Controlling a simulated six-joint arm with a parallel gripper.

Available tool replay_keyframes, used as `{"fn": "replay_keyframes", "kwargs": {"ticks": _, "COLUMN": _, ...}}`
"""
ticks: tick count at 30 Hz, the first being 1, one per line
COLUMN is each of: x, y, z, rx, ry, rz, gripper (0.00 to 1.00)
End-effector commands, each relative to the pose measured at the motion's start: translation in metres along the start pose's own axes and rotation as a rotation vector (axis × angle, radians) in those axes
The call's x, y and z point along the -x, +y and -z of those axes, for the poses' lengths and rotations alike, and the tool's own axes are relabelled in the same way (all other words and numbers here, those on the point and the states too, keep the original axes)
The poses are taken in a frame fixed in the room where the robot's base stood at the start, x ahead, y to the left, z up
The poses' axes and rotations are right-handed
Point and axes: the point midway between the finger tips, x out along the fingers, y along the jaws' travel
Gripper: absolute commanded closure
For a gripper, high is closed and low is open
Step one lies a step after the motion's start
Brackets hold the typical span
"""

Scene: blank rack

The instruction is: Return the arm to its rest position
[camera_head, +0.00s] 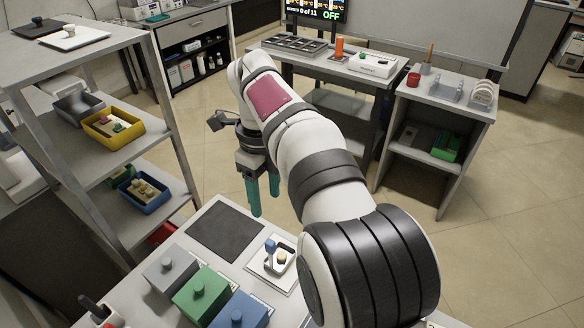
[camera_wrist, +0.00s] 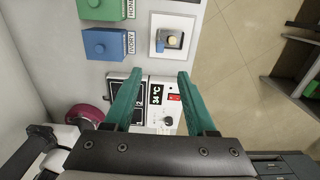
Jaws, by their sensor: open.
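My gripper (camera_head: 264,194) hangs at the end of my arm, with its teal fingers pointing down near the far edge of the near table. In the wrist view its two fingers (camera_wrist: 159,80) are spread wide, with nothing between them. They appear over a white device (camera_wrist: 155,120) with a green digital display, a red switch and a knob. My arm reaches across the middle of the head view and hides part of the near table. Whether the gripper touches anything below is not shown, but no contact is visible.
On the near table are a dark mat (camera_head: 226,232), grey (camera_head: 170,270), green (camera_head: 203,295) and blue (camera_head: 242,313) knobbed boxes, and a small white tray (camera_head: 263,270) with small pieces. A shelf rack (camera_head: 100,50) stands left. Benches (camera_head: 330,62) stand behind. Open floor lies right.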

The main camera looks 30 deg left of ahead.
Motion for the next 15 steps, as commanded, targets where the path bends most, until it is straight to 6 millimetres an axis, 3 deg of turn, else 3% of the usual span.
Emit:
{"fn": "replay_keyframes", "kwargs": {"ticks": 3, "x": 0.003, "y": -0.002, "z": 0.006, "rx": 0.011, "ry": -0.001, "rz": -0.002, "gripper": 0.44}}
{"fn": "replay_keyframes", "kwargs": {"ticks": 5, "x": 0.01, "y": -0.008, "z": 0.029, "rx": 0.055, "ry": -0.005, "rz": -0.007, "gripper": 0.44}}
{"fn": "replay_keyframes", "kwargs": {"ticks": 8, "x": 0.027, "y": -0.013, "z": 0.112, "rx": 0.229, "ry": -0.027, "rz": -0.022, "gripper": 0.44}}
{"fn": "replay_keyframes", "kwargs": {"ticks": 10, "x": 0.033, "y": 0.003, "z": 0.184, "rx": 0.401, "ry": -0.055, "rz": -0.028, "gripper": 0.44}}
{"fn": "replay_keyframes", "kwargs": {"ticks": 12, "x": 0.027, "y": 0.036, "z": 0.247, "rx": 0.58, "ry": -0.087, "rz": -0.02, "gripper": 0.44}}
{"fn": "replay_keyframes", "kwargs": {"ticks": 15, "x": 0.005, "y": 0.095, "z": 0.306, "rx": 0.808, "ry": -0.126, "rz": 0.01, "gripper": 0.44}}
